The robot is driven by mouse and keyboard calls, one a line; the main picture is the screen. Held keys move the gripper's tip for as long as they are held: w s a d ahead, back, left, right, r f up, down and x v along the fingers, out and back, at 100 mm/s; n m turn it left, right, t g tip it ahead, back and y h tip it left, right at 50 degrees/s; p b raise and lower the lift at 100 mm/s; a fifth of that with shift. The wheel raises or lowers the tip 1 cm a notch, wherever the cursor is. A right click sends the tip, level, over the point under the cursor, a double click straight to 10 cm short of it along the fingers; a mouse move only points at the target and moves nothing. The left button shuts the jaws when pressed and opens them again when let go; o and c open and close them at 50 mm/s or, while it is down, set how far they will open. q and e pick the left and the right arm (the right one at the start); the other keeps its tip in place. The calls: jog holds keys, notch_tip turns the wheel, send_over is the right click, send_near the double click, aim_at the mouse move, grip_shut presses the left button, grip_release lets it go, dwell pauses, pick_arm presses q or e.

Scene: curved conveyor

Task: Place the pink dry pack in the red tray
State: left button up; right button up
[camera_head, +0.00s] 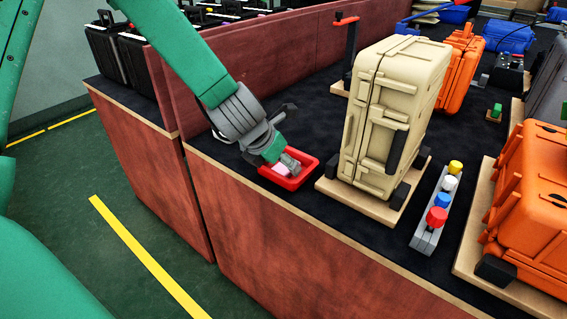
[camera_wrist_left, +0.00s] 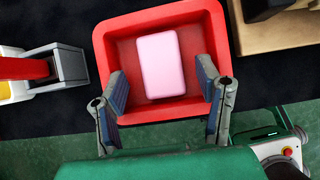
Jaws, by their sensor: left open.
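The red tray (camera_head: 306,174) sits on the dark conveyor surface near its front wooden edge in the head view. It also shows in the left wrist view (camera_wrist_left: 205,20). The pink dry pack (camera_wrist_left: 160,64) lies inside the tray, on its floor; in the head view only a small part of it (camera_head: 292,163) shows beside the fingers. My left gripper (camera_head: 278,158) is over the tray. In the left wrist view its two fingers (camera_wrist_left: 166,95) are spread wide, one on each side of the pack's near end, with gaps to the pack. My right gripper is not in view.
A beige case (camera_head: 385,115) stands upright on a wooden board just right of the tray. A strip with coloured buttons (camera_head: 437,210) and orange cases (camera_head: 535,205) lie farther right. A red-brown panel (camera_head: 270,60) runs behind the gripper.

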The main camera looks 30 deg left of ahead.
pick_arm(q)
jog(key=d+p+v, duration=0.1)
jog(key=p+v, duration=0.2)
jog(key=v, duration=0.8)
jog(key=s+f+m+g+y, duration=0.1)
jog(key=s+f+m+g, duration=0.1)
jog(key=s+f+m, duration=0.55)
jog(key=s+f+m+g+y, duration=0.1)
jog(key=s+f+m, duration=0.1)
jog(key=f+m, duration=0.95)
jog(key=s+d+f+m+g, duration=0.1)
jog(key=s+f+m, duration=0.3)
jog(key=s+m, duration=0.3)
jog(key=s+d+f+m+g+h, duration=0.1)
jog(key=s+d+f+m+g, duration=0.1)
jog(key=s+f+m, duration=0.3)
jog(key=s+m, duration=0.1)
jog(key=m, duration=0.3)
jog(key=shift+s+d+m, duration=0.15)
jog(key=shift+s+m, duration=0.25)
jog(key=shift+f, duration=0.1)
